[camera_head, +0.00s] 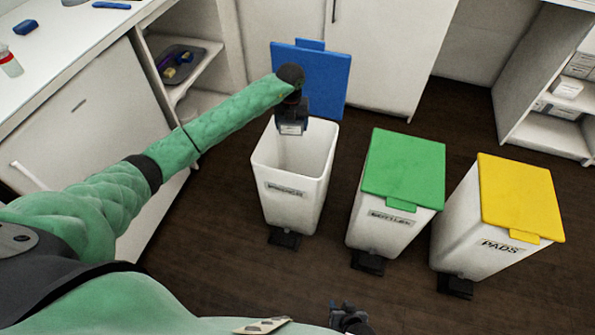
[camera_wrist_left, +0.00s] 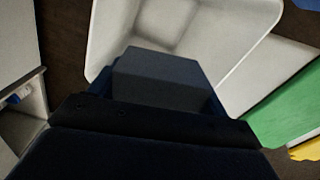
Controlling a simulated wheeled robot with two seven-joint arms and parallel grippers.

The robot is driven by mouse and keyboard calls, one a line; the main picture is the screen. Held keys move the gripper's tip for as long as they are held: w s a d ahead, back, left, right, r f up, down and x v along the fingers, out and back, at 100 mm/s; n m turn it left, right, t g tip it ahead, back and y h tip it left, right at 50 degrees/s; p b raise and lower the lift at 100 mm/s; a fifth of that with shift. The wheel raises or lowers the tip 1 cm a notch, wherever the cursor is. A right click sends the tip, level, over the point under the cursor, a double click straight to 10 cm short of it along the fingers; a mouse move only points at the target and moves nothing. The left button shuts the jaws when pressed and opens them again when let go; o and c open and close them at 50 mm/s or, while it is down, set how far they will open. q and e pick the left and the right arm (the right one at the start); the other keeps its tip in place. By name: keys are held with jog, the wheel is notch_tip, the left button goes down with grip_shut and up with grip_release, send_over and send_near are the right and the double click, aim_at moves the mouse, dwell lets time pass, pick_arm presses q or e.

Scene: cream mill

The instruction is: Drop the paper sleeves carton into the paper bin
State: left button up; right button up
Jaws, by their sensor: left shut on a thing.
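The paper bin (camera_head: 265,170) is white, with a label that reads as paper, and its blue lid (camera_head: 325,80) stands open at the back. My left gripper (camera_head: 292,118) is over the bin's open mouth, pointing down.
A green-lidded bottles bin (camera_head: 403,165) and a yellow-lidded pads bin (camera_head: 520,195) stand to the right, both closed. A white counter (camera_head: 60,55) with shelves is on the left. Cabinets (camera_head: 385,50) stand behind the bins. Dark floor is clear around them.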

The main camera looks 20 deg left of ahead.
pick_arm(q)
jog(key=f+n, duration=0.1)
jog(key=f+n+b, duration=0.1)
jog(key=f, duration=0.1)
jog(key=shift+w+a+n, duration=0.1)
jog(key=shift+w+n, duration=0.2)
jog(key=shift+n, duration=0.1)
jog(key=shift+f+b, duration=1.95)
jog(key=shift+f, duration=0.95)
pick_arm(e)
jog(key=shift+t, duration=0.3)
jog(key=shift+a+f, duration=0.2)
jog(key=shift+f, duration=1)
jog(key=shift+a+f, duration=0.15)
jog(key=shift+f, duration=1.05)
pick_arm(q)
jog(key=o, duration=1)
jog(key=shift+r, duration=0.1)
notch_tip(320, 180, up, 8)
jog(key=shift+f, duration=0.2)
pick_arm(e)
jog(key=shift+r, duration=0.1)
